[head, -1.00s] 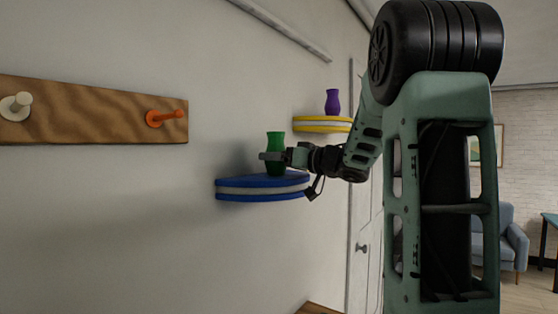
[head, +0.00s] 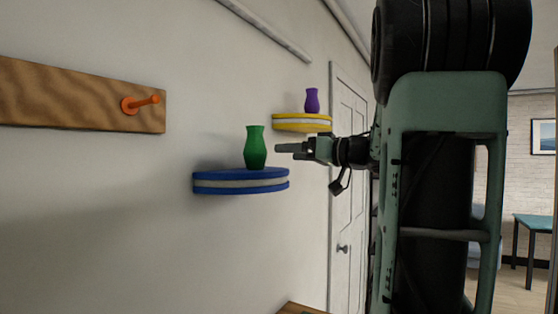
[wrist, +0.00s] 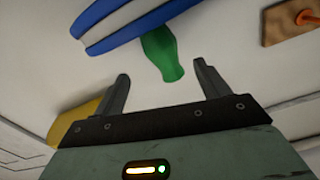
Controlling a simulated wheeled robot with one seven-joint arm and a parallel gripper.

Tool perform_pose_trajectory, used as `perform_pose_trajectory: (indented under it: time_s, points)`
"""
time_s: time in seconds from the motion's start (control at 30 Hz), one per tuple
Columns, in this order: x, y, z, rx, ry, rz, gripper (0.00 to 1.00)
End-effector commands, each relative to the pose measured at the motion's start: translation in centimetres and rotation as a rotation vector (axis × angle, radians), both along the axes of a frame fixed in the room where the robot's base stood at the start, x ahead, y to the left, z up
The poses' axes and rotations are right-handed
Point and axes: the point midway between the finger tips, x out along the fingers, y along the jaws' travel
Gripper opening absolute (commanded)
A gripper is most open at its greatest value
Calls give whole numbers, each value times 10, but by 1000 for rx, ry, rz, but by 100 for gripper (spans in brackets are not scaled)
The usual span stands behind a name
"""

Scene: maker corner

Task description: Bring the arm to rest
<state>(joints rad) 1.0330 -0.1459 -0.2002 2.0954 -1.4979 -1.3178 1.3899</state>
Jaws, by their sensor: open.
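My gripper (head: 290,149) is open and empty, to the right of the green vase in the head view and apart from it. The green vase (head: 255,148) stands upright on the blue shelf (head: 240,181) with a pale middle band. In the wrist view my gripper (wrist: 162,88) shows both fingers spread with nothing between them. The green vase (wrist: 162,52) and the blue shelf (wrist: 135,25) appear beyond the fingertips there.
A purple vase (head: 312,101) stands on a yellow shelf (head: 301,122) behind my gripper. A wooden board (head: 70,95) with an orange peg (head: 140,103) hangs at left. A white door (head: 347,190) and a teal table (head: 538,222) are further back.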

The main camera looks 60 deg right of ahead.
Motion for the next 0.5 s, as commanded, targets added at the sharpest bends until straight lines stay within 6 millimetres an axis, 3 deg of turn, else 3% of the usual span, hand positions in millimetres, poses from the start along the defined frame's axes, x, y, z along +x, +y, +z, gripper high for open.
perform_pose_trajectory:
  time_s: [0.13, 0.5]
  points:
    - [-9, -1, -1, -1, 1, -1, 75]
    - [-10, -1, 0, 0, 1, 0, 75]
